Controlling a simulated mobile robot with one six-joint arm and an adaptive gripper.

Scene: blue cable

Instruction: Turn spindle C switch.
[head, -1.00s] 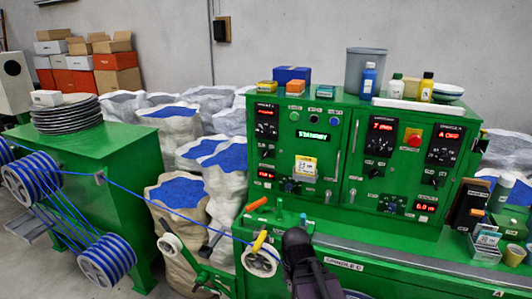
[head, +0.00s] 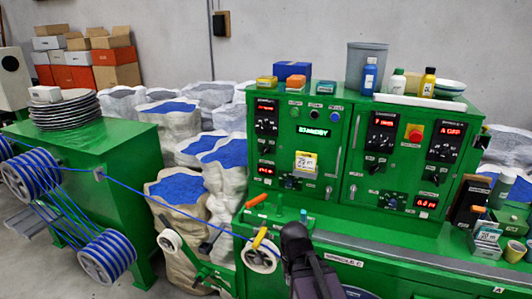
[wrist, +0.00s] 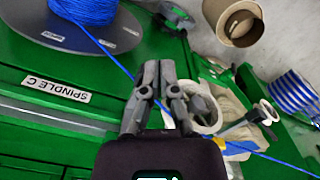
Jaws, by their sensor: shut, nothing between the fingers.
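The green control cabinet (head: 335,180) stands at the back right in the head view, with dark knobs, red displays and a lit STANDBY sign (head: 312,132). The small labels by its knobs are too blurred to tell which is the spindle C switch. A SPINDLE C plate (head: 337,260) is on the lower front of the machine, and it also shows in the wrist view (wrist: 57,90). My gripper (head: 293,231) is low in front of the cabinet, beside the white pulley. Its fingers (wrist: 157,68) are shut and empty in the wrist view.
Blue cable (head: 165,205) runs from the striped reels (head: 103,257) at left to the white pulley (head: 261,254). A red button (head: 415,132) is on the cabinet. Boxes and bottles crowd the right ledge (head: 490,238). A blue cable spool (wrist: 75,20) shows in the wrist view.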

